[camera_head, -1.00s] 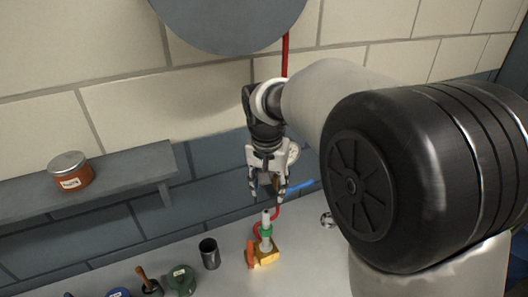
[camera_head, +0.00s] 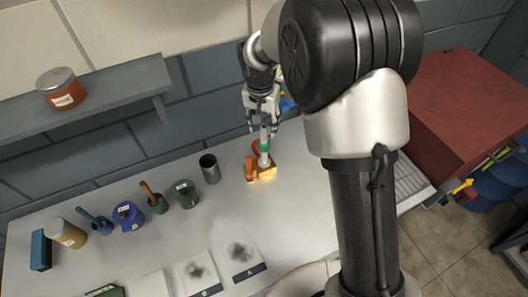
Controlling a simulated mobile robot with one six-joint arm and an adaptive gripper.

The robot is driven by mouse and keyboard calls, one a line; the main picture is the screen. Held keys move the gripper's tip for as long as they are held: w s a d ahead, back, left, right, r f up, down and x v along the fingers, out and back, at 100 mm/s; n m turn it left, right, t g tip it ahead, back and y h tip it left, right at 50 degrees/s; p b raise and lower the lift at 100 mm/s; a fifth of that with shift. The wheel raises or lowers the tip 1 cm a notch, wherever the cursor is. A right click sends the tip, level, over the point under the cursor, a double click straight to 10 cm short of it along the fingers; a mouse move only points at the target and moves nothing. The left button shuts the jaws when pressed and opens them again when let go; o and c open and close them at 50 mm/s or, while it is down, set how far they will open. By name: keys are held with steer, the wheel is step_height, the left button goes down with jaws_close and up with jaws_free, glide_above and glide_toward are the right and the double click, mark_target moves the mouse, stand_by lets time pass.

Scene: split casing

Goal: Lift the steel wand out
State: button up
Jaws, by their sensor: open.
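The steel wand (camera_head: 264,134) is a pale upright rod. It stands in a brass block (camera_head: 265,173) with a green collar (camera_head: 264,146) around its lower part and an orange-red lever or handle (camera_head: 249,168) at the block's left. My gripper (camera_head: 263,129) points down from above with its fingers apart, one on each side of the wand's top end. I cannot tell whether either finger touches the wand. The part of the wand below the collar is hidden.
A dark metal cup (camera_head: 209,169) stands left of the block. Green (camera_head: 184,194) and blue (camera_head: 128,216) pots are farther left. A shelf (camera_head: 120,92) with an orange jar (camera_head: 61,89) is on the wall.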

glide_above(264, 149)
steer(key=w, duration=0.2)
step_height(264, 149, down, 5)
steer(key=shift+f+b, duration=0.1)
steer(key=shift+b, duration=0.25)
steer(key=shift+c, duration=0.4)
jaws_close()
